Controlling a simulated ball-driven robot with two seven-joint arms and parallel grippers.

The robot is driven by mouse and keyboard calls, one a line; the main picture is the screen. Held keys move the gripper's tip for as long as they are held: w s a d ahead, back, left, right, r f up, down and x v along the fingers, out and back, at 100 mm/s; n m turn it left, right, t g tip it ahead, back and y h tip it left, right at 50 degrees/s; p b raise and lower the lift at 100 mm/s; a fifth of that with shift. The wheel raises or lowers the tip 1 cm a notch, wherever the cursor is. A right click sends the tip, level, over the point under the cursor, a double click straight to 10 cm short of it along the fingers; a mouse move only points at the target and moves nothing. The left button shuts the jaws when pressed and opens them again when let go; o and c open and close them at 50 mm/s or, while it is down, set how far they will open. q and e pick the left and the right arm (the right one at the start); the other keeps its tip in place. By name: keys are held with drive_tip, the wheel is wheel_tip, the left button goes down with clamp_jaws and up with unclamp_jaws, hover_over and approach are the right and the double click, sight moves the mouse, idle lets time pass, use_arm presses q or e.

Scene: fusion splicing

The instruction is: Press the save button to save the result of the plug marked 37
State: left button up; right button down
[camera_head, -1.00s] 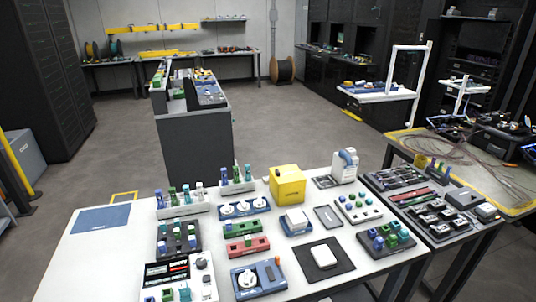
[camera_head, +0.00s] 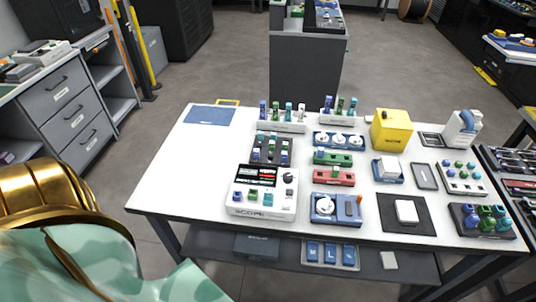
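A white device marked SCOPE (camera_head: 247,212) stands near the front left of the white table. It has a dark screen (camera_head: 262,173) with red and white lines, a dark knob (camera_head: 289,178) at its right, and several small coloured plugs (camera_head: 252,196) along its front. I cannot make out a save button label or the number 37 on any plug. Other plugs stand in white racks (camera_head: 281,127) at the back and in a dark block (camera_head: 270,150) behind the scope. Neither gripper is in view; a gold and teal part, seemingly of my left arm, fills the lower left.
The white table (camera_head: 180,170) also holds a blue mat (camera_head: 209,115), a yellow box (camera_head: 391,130), a blue block with a white dial (camera_head: 335,209) and a black pad (camera_head: 387,217). A lower shelf (camera_head: 205,248) carries a blue tray. Grey drawers (camera_head: 65,105) stand at the left.

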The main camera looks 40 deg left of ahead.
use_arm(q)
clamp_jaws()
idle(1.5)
